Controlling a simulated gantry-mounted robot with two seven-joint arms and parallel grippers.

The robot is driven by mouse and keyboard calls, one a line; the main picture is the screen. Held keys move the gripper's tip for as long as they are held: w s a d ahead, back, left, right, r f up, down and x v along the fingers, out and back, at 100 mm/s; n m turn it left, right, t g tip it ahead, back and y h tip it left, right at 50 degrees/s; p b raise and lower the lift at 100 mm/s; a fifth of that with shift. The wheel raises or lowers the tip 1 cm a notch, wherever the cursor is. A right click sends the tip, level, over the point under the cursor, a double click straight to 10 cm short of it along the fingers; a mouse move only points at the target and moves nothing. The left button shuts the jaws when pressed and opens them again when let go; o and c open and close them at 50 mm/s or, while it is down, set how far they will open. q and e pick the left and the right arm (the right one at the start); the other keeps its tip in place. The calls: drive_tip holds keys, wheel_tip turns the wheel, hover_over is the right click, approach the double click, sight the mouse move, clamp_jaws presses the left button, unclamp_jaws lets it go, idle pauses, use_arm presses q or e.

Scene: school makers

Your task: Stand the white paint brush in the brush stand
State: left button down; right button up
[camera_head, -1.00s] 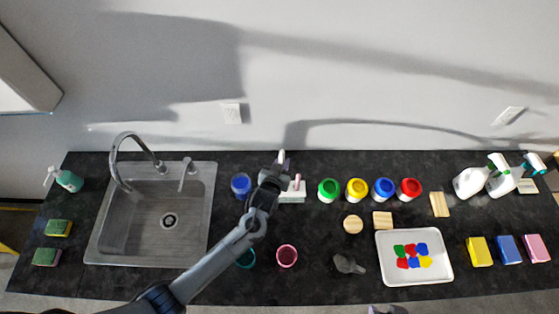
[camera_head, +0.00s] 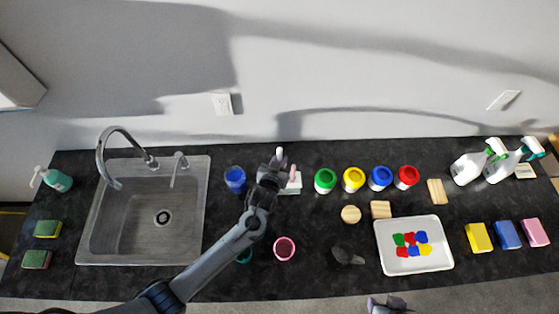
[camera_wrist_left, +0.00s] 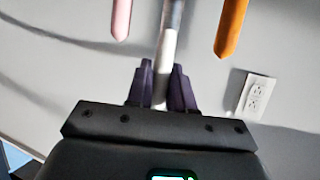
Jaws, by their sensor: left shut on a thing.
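My left gripper (camera_wrist_left: 160,88) is shut on the white paint brush (camera_wrist_left: 167,50), whose pale handle stands between the purple fingers in the left wrist view. In the head view the white brush (camera_head: 280,152) shows as a light tip above my left gripper (camera_head: 273,172). The pale brush stand (camera_head: 294,188) is just right of the gripper, partly hidden by it. A pink brush (camera_head: 293,173) is at the stand; its handle (camera_wrist_left: 121,18) also shows in the wrist view, with an orange handle (camera_wrist_left: 231,27). Whether the white brush touches the stand is hidden. My right gripper (camera_head: 388,304) is partly in view at the bottom edge.
A blue cup (camera_head: 235,180) stands left of the gripper. Several paint jars, including a green one (camera_head: 325,181), stand to the right. A pink cup (camera_head: 284,249) and a teal cup (camera_head: 244,256) are nearer. The sink (camera_head: 134,225) is at left, a paint tray (camera_head: 413,260) at right.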

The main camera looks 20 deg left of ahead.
use_arm(q)
drive_tip(key=shift+f+b, duration=1.15)
drive_tip(key=shift+f, duration=0.25)
drive_tip(key=shift+f+b, duration=1.5)
drive_tip(key=shift+f, duration=0.75)
drive_tip(key=shift+f+b, duration=0.8)
drive_tip(key=shift+f, duration=0.35)
drive_tip(key=c, duration=0.9)
unclamp_jaws()
